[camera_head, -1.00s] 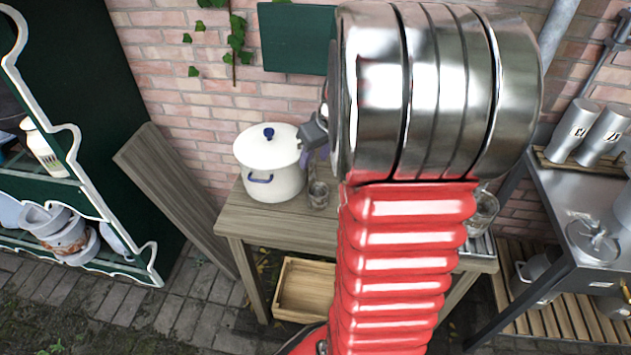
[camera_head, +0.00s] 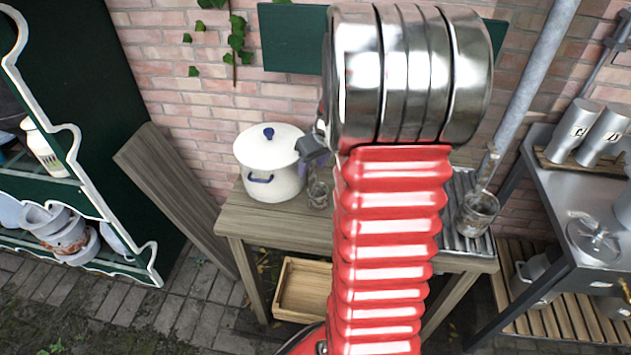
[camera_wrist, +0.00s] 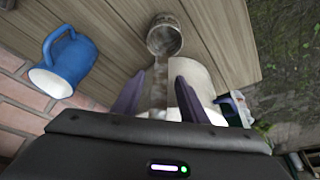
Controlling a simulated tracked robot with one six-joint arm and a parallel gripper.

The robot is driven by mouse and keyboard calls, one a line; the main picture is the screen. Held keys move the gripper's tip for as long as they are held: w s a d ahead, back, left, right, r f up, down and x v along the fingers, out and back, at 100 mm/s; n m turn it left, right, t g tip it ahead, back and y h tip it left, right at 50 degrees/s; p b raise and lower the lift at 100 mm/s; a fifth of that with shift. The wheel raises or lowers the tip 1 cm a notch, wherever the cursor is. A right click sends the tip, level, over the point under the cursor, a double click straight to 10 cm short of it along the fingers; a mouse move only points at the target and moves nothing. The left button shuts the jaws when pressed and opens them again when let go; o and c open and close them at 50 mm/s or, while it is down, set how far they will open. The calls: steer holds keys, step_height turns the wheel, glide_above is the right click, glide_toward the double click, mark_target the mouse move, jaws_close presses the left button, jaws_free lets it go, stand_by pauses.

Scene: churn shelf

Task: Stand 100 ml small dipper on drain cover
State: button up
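A small metal dipper (camera_head: 318,196) stands on the wooden table right of the white pot. In the wrist view its round cup (camera_wrist: 165,38) is ahead of my gripper, and its long handle runs back between the fingers. My gripper (camera_wrist: 158,84) is open, with a purple finger on each side of the handle. In the head view the fingertips are mostly hidden behind my arm. The ribbed metal drain cover (camera_head: 463,240) lies at the table's right end. A second, larger-looking dipper (camera_head: 478,213) stands on it with its handle up. No size marks are readable.
The white lidded pot (camera_head: 268,165) stands close left of my gripper. A blue mug (camera_wrist: 62,62) shows in the wrist view. A brick wall (camera_head: 190,100) is behind the table. A steel bench (camera_head: 560,205) with canisters stands at the right, a wooden crate (camera_head: 302,288) below the table.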

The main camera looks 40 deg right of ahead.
steer(key=shift+c, duration=0.3)
jaws_close()
stand_by(0.5)
